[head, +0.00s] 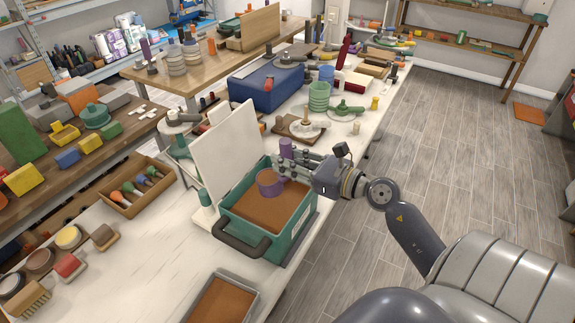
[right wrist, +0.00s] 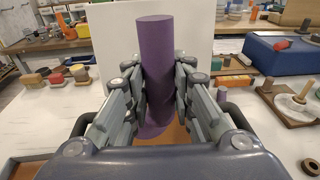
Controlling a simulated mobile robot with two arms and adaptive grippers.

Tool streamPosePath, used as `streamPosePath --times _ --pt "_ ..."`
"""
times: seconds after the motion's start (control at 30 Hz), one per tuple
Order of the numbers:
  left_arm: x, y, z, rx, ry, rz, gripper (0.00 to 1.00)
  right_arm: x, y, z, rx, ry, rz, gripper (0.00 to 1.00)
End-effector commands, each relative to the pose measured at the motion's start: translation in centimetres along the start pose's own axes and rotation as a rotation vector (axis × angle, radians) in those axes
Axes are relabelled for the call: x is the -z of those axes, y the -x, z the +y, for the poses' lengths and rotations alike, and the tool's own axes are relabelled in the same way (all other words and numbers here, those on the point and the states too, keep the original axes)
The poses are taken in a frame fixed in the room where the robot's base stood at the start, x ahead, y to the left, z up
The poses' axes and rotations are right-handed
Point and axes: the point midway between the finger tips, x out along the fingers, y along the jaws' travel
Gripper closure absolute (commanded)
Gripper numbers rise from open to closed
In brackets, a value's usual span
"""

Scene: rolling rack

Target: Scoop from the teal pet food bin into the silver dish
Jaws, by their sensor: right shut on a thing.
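The teal bin (head: 293,243) stands open on the white table in the head view, with brown food (head: 265,212) inside. A purple scoop (head: 269,184) has its cup over the food at the bin's far end; I cannot tell whether it touches the food. My right gripper (head: 288,166) is shut on the scoop's upright handle, which also shows between the fingers in the right wrist view (right wrist: 156,55). A silver-grey rectangular dish (head: 252,294) lies near the bottom edge, with a brown surface inside. My left gripper is out of view.
A pale upright panel (head: 222,150) stands along the bin's left side, and a dark handle (head: 240,246) juts from its front. A wooden tool box (head: 137,188) and several brushes and tins are to the left. Bare white tabletop lies between them and the dish.

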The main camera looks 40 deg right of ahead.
Motion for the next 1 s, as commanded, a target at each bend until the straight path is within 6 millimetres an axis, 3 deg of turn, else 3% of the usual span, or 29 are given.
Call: streamPosePath --times 0.7,1.0 --pt "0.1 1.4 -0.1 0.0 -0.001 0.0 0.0 -5.2 0.6 -0.2 -0.004 -0.065 -0.098 1.0" --pt "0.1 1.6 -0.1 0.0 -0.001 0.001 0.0 -6.2 0.7 -0.2 -0.005 -0.08 -0.119 1.0"
